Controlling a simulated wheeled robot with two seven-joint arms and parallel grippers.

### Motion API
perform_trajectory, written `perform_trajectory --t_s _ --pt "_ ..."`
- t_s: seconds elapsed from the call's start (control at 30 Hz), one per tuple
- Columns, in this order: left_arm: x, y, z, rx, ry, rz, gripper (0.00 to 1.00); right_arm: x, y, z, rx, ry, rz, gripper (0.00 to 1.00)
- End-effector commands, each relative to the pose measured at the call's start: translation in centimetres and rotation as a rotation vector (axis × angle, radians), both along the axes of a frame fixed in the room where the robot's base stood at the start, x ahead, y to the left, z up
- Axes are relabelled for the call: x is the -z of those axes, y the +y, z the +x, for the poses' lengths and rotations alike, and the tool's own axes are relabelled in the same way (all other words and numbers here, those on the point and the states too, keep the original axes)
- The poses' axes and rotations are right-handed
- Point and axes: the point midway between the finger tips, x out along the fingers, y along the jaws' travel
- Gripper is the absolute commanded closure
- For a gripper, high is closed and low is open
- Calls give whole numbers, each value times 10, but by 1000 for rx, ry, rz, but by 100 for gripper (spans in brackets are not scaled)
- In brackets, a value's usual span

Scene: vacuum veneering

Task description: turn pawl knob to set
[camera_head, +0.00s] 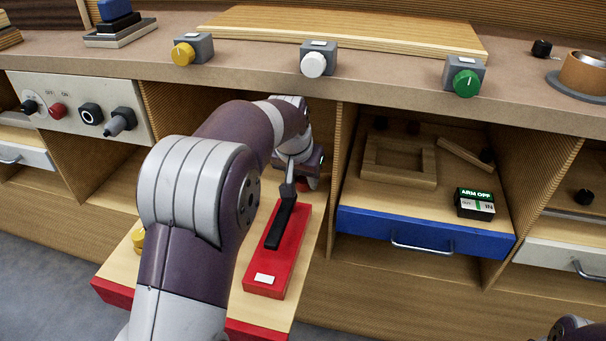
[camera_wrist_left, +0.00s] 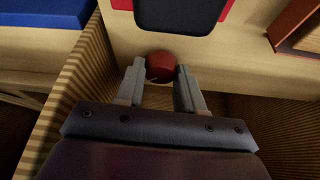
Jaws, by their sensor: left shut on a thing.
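My left gripper (camera_wrist_left: 160,78) is shut on a round red knob (camera_wrist_left: 160,65), with one finger on each side of it in the left wrist view. In the head view my left arm reaches into the open bay under the bench, and the fingertips are mostly hidden there. A red block (camera_head: 292,262) with a black bar (camera_head: 280,226) lies on the pulled-out drawer close to this gripper. The knob's face and any mark on it cannot be read. My right gripper is not in view.
Yellow (camera_head: 183,53), white (camera_head: 313,64) and green (camera_head: 467,83) knobs sit on grey boxes along the bench edge. A blue-fronted drawer (camera_head: 420,236) with a small lit display (camera_head: 475,204) is to the right. Wooden dividers (camera_head: 337,180) flank the bay.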

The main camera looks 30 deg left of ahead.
Motion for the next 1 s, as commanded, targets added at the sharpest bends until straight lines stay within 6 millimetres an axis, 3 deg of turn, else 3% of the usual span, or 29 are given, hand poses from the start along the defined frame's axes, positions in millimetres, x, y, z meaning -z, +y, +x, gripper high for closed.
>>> perform_trajectory --t_s 0.03,0.13,0.3,0.57,0.6,0.63,1.0 --pt "-7 1 -1 36 6 -3 93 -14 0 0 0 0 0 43" --pt "-4 1 -1 131 6 -4 93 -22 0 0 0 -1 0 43" --pt "-1 1 -1 219 3 -1 93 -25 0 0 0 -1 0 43" --pt "0 1 0 223 1 0 93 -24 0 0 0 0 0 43" --pt "0 1 0 222 1 -1 50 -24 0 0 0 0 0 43" --pt "0 1 0 222 1 -1 40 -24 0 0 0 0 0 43" --pt "-5 1 -2 222 0 0 38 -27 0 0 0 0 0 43"
